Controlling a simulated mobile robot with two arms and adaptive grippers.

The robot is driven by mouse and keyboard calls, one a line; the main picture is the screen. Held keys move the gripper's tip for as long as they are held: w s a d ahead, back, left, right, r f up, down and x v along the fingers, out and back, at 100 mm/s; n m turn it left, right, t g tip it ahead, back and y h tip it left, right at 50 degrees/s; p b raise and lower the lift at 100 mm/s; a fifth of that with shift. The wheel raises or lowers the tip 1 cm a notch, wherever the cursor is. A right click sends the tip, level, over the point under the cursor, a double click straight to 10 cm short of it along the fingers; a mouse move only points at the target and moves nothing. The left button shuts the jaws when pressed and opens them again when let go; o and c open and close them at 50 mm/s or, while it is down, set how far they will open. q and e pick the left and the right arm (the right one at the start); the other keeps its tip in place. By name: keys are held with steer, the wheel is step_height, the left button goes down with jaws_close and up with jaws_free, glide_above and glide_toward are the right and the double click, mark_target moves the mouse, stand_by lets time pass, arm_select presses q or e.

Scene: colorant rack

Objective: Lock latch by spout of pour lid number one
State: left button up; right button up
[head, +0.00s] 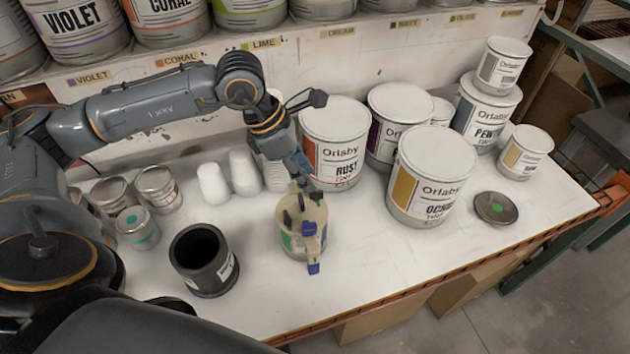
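A can with a beige pour lid (315,216) stands on the white table, near the middle of the head view. Blue parts show on the lid: one on its top (309,228) and a blue latch (313,268) at its near edge, by a beige piece that sticks out toward me. My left gripper (302,205) reaches down from above onto the far part of the lid. Its dark fingers are at or just over the lid top and hide part of it. I cannot tell whether they touch or grip anything. My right gripper is not in view.
A black container (203,260) stands open left of the can. White cups (243,172) and small tins (157,188) are behind and left. Large Orlsby cans (430,175) stand to the right, with a round lid (495,208) lying flat. The table front is clear.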

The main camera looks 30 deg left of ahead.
mark_target(318, 192)
arm_select(q)
steer(key=p+x, duration=0.1)
steer(key=x, duration=0.3)
steer(key=shift+w+f, duration=0.15)
steer(key=shift+w, duration=0.05)
steer(key=shift+d+f, duration=0.2)
steer(key=shift+f, duration=0.4)
steer(key=shift+w, duration=0.1)
jaws_close()
